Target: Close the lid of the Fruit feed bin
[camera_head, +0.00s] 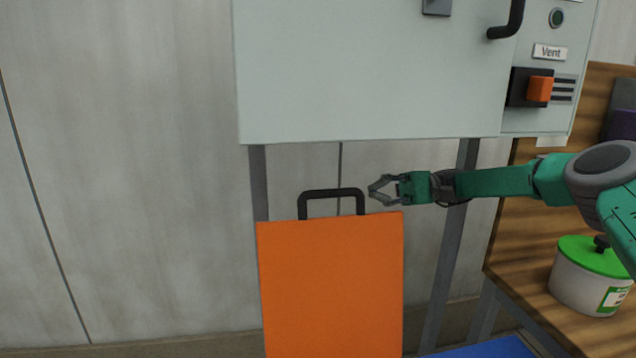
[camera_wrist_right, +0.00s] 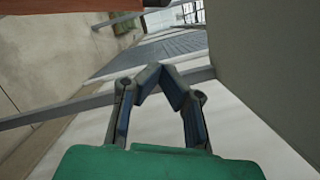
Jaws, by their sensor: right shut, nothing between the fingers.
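An orange lid (camera_head: 332,285) stands upright in the head view, below the grey cabinet. A black handle (camera_head: 331,193) sits on its top edge. No label shows on it, and the bin body under it is out of the frame. My right gripper (camera_head: 374,192) is shut and empty, just right of the handle and a little above the lid's top right corner, apart from the handle as far as I can tell. Its closed fingers also show in the right wrist view (camera_wrist_right: 163,72). An orange edge (camera_wrist_right: 60,5) crosses that view's top left. My left gripper is not in view.
A grey cabinet (camera_head: 370,75) on metal legs hangs close above the gripper. Right of it are a Vent panel with an orange switch (camera_head: 540,89) and a wooden bench with a green-lidded pot (camera_head: 590,278). A blue surface (camera_head: 490,348) shows at the bottom. The left side is bare wall.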

